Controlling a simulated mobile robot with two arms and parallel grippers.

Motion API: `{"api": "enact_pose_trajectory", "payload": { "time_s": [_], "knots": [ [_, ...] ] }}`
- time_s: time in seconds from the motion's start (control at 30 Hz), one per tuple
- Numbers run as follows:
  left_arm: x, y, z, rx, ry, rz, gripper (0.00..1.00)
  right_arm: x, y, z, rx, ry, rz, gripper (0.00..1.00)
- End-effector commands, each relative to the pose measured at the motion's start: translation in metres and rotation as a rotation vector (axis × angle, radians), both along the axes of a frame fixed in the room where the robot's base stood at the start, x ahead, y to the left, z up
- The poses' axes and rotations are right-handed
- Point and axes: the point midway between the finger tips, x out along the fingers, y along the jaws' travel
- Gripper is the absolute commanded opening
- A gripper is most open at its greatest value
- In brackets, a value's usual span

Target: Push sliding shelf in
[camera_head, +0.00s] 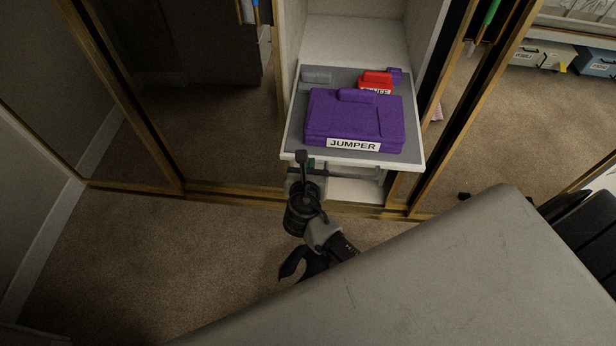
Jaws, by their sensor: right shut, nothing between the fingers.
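The sliding shelf (293,138) is a light board with a grey top, sticking out of a white cabinet. My left gripper is not in view.
Gold-framed mirrored doors (182,188) stand on both sides of the cabinet, with a gold rail along the floor. Carpet (150,250) lies clear at the lower left. Boxes (543,57) show at the upper right.

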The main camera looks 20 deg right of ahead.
Motion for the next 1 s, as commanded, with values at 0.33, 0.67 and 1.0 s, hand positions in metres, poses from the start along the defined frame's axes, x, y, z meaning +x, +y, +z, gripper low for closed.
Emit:
{"api": "enact_pose_trajectory", "payload": {
  "time_s": [0.33,0.67,1.0],
  "knots": [
    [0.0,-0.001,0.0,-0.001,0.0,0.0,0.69,0.002,-0.002,0.0,-0.001,0.002,-0.001,0.0],
    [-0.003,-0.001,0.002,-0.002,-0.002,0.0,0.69,0.018,-0.012,0.001,-0.002,0.0,-0.002,0.0],
    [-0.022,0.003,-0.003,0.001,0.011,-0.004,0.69,0.085,-0.053,0.002,-0.004,-0.002,-0.004,0.0]
  ]
}}
